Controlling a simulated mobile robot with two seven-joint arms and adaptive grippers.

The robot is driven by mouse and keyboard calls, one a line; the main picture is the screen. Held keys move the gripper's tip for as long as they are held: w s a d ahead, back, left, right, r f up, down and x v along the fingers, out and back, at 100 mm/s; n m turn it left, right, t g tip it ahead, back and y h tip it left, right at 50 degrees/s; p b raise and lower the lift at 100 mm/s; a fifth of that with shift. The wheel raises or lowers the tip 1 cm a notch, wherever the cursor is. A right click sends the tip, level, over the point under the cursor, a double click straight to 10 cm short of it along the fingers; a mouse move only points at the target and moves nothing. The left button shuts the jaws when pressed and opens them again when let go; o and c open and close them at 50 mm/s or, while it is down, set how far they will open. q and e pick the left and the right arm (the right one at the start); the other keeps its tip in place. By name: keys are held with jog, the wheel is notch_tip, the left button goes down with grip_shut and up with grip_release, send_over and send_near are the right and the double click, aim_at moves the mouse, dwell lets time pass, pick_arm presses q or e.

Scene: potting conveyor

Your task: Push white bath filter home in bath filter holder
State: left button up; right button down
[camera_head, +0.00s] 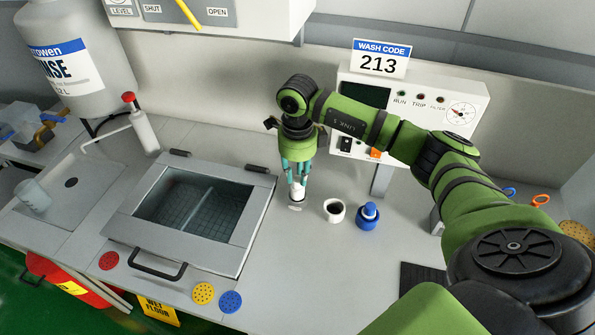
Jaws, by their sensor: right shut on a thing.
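My right gripper (298,181) reaches down to the counter, right of the sunken bath, with its fingers shut on a small white piece that looks like the white bath filter (297,194). The white piece is upright, low over the counter, with a pale round base (295,207) under it. I cannot tell if that base is the bath filter holder, or how deep the piece sits. To the right stands a white round cup with a dark opening (334,211). Beside it is a blue round piece with a blue-and-white top (368,214). My left gripper is not in view.
The bath (195,211) has a raised frame and front handle. Red, yellow and blue perforated discs (203,293) lie along the front edge. A control box (410,107) with a wash code sign stands behind my arm. A pump bottle (141,126) stands at left.

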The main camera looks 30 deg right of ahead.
aim_at(298, 178)
jog(key=shift+f+b, duration=1.25)
jog(key=shift+f, duration=0.3)
jog(key=c, duration=1)
grip_release()
jog(key=shift+r, duration=0.1)
jog(key=shift+o, duration=0.2)
notch_tip(298, 178, up, 12)
